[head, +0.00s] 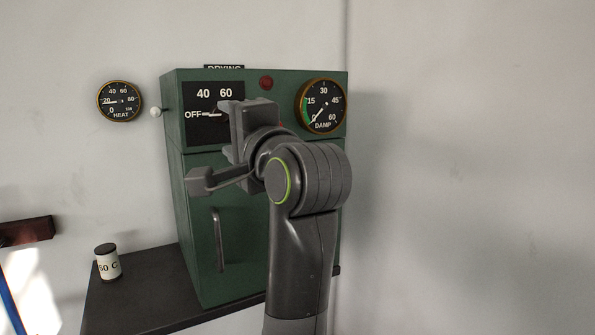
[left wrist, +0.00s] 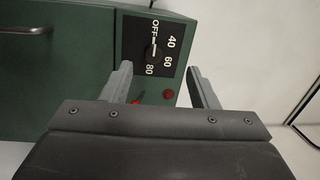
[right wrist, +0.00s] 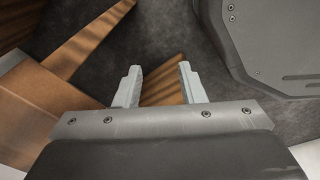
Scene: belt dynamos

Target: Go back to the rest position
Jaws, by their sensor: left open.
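My left gripper (head: 232,132) is raised in front of the green drying cabinet (head: 190,215), and my arm covers part of its front. In the left wrist view my left gripper (left wrist: 160,76) is open with nothing between its fingers. The black dial panel (left wrist: 130,35), marked OFF, 40, 60 and 80, lies beyond the fingertips. Its knob (left wrist: 153,54) has its white line towards OFF and appears apart from the fingers. My right gripper (right wrist: 160,72) shows only in the right wrist view, open and empty above a dark floor and brown wooden pieces.
A HEAT gauge (head: 119,101) hangs on the wall, needle near 20. A DAMP gauge (head: 321,106) on the cabinet reads near 0. A white pot with a dark lid (head: 108,262) stands on the dark shelf (head: 135,306). The space right of the cabinet is clear.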

